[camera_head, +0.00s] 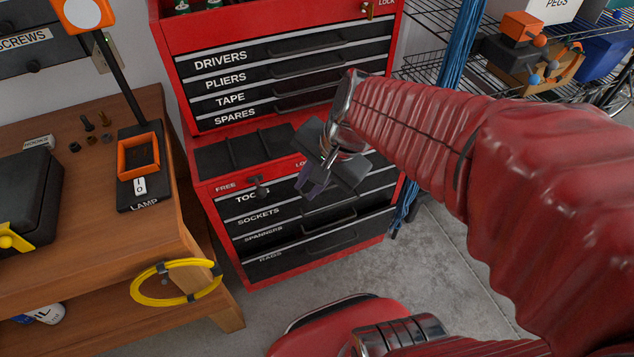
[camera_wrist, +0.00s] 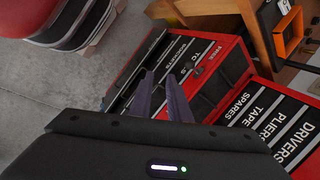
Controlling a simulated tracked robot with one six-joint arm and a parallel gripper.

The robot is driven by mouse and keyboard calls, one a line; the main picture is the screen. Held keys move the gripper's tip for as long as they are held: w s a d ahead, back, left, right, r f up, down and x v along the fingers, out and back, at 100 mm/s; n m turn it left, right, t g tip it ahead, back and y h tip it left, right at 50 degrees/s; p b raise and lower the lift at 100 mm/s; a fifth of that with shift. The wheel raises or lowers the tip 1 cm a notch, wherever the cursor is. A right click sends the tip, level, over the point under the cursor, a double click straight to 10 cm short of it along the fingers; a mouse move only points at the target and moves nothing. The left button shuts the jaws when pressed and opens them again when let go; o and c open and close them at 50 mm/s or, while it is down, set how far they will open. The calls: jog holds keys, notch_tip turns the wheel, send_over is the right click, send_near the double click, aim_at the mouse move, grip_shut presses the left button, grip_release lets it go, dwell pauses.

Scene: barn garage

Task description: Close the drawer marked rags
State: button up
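The drawer marked RAGS (camera_head: 300,254) is the bottom drawer of the lower red chest in the head view. It has a dark face and a dark handle; I cannot tell clearly how far it stands out. The SPANNERS, SOCKETS and TOOLS drawers are above it. My gripper (camera_head: 312,186) hangs in front of the upper part of this chest, above the RAGS drawer, and hides parts of the upper drawers. In the wrist view its two purple fingers (camera_wrist: 160,84) are apart with nothing between them. The lower chest (camera_wrist: 222,72) is beyond them, tilted in that view.
A wooden bench (camera_head: 165,235) with a yellow hoop (camera_head: 140,292) stands left of the chest. The upper red chest (camera_head: 265,22) is above. A wire shelf (camera_head: 425,70) and blue cords (camera_head: 462,45) are at right. The concrete floor (camera_head: 435,265) in front is partly clear.

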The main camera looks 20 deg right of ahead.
jog(key=s+r+n+t+h, duration=0.2)
jog(key=s+r+n, duration=0.5)
jog(key=n, duration=0.4)
jog(key=shift+d+h, duration=0.2)
jog(key=shift+h, duration=0.2)
